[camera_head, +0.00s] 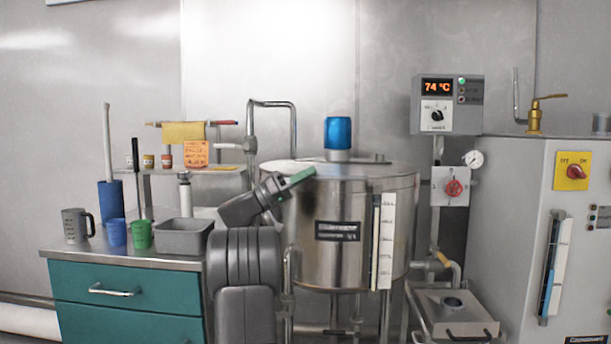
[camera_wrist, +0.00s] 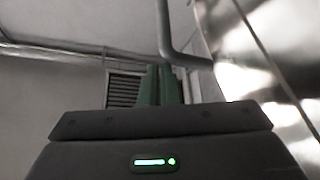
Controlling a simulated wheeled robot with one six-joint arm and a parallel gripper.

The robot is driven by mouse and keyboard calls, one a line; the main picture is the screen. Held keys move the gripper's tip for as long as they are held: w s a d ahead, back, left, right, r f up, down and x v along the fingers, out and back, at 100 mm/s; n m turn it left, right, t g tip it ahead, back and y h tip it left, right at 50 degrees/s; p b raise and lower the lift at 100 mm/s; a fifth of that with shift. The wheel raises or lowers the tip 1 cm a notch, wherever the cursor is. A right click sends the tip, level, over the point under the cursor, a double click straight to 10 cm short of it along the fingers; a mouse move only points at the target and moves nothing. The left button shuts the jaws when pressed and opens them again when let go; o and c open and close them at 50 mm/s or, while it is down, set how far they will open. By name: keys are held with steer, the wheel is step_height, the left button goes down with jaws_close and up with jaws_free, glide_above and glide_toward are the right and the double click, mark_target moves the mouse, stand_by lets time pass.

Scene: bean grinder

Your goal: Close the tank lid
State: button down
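The steel tank (camera_head: 338,240) stands on legs in the middle of the head view. Its top is seen almost edge-on. The lid (camera_head: 285,166), a pale panel on the left part of the top, looks flat and level with the rim. My arm covers its front edge, so I cannot tell whether it is fully seated. My gripper (camera_head: 302,175) is at the tank's upper left front, green fingers pointing up and right near the rim. In the wrist view the green fingers (camera_wrist: 159,85) lie together with nothing seen between them. Contact with the lid cannot be made out.
A blue motor cap (camera_head: 338,133) stands on the tank top. A teal cabinet (camera_head: 130,292) with cups and a grey tray (camera_head: 183,237) is at left. A control box (camera_head: 447,104) and large steel machine (camera_head: 520,220) are at right.

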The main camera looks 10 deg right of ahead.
steer(key=w+a+f+p, duration=0.1)
steer(key=w+a+p, duration=0.1)
steer(key=a, duration=0.7)
steer(key=shift+w+p, duration=0.3)
steer(key=shift+p, duration=0.45)
steer(key=shift+f, duration=0.1)
steer(key=s+d+b, duration=0.2)
steer(key=d+b, duration=0.1)
steer(key=d, duration=0.6)
steer(key=shift+s+r, duration=0.2)
steer(key=shift+r, duration=0.25)
